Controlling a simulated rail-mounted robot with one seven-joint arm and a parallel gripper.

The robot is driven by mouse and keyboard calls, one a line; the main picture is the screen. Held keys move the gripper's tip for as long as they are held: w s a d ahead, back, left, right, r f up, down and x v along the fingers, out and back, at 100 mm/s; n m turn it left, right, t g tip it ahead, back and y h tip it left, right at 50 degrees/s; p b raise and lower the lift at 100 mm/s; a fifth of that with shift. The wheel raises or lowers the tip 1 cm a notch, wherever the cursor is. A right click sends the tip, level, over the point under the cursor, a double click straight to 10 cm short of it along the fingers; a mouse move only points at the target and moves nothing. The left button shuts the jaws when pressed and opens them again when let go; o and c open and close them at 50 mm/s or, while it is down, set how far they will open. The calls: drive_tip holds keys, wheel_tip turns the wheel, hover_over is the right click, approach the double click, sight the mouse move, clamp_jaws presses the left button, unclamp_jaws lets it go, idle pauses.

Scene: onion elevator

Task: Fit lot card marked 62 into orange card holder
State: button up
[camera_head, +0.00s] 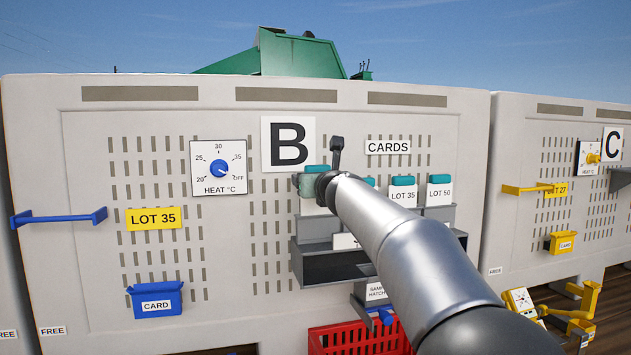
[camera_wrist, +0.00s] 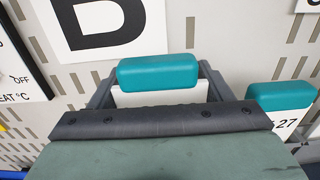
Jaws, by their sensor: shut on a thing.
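My gripper (camera_head: 312,187) is at the leftmost place of the card rack on panel B. It is shut on a white card with a teal grip (camera_head: 316,169), which also shows upright at the fingertips in the wrist view (camera_wrist: 158,72). The card's print is hidden behind my gripper, so I cannot read whether it says 62. I cannot tell whether it is clear of its slot. No clearly orange card holder shows. A blue card holder (camera_head: 155,304) hangs at lower left and a yellow one (camera_head: 562,243) on panel C.
Cards marked LOT 35 (camera_head: 403,194) and LOT 50 (camera_head: 439,191) stand in the grey rack (camera_head: 314,233). A neighbouring card ending in 27 (camera_wrist: 282,108) is close on the right. A blue bar (camera_head: 60,216) projects at left; a red crate (camera_head: 355,340) is below.

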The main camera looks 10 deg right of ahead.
sight(311, 153)
drive_tip(key=shift+r+p, duration=0.3)
drive_tip(key=shift+r, duration=2.55)
drive_tip(key=s+f+b, duration=0.2)
drive_tip(key=s+f, duration=0.8)
drive_tip(key=f, duration=0.2)
drive_tip(key=s+f+m+h+b, duration=0.1)
drive_tip(key=s+f+b, duration=0.1)
drive_tip(key=s+f, duration=0.8)
wheel_tip(311, 153, down, 2)
drive_tip(key=shift+f+h, duration=0.1)
drive_tip(key=shift+h, duration=0.2)
drive_tip(key=shift+w, duration=0.1)
